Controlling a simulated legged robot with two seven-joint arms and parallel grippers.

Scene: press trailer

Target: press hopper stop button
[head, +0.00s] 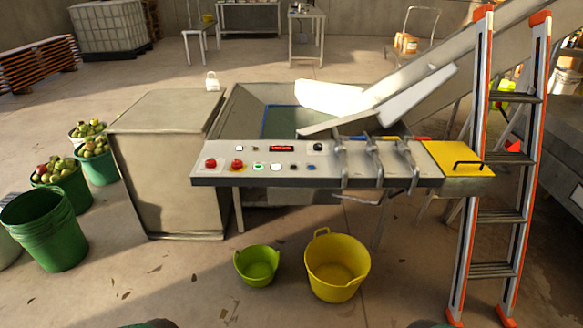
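The control panel (330,162) is a light grey slanted board across the middle of the head view. Any labels are too small to read, so I cannot tell which is the hopper stop button. Neither gripper is in view. Only small dark shapes show at the bottom edge.
Metal levers (372,160) and a yellow box (455,158) occupy the panel's right side. A ladder (495,190) stands at right. A grey cabinet (165,165) stands left of the panel. A green tub (257,264) and yellow tub (337,267) sit on the floor in front.

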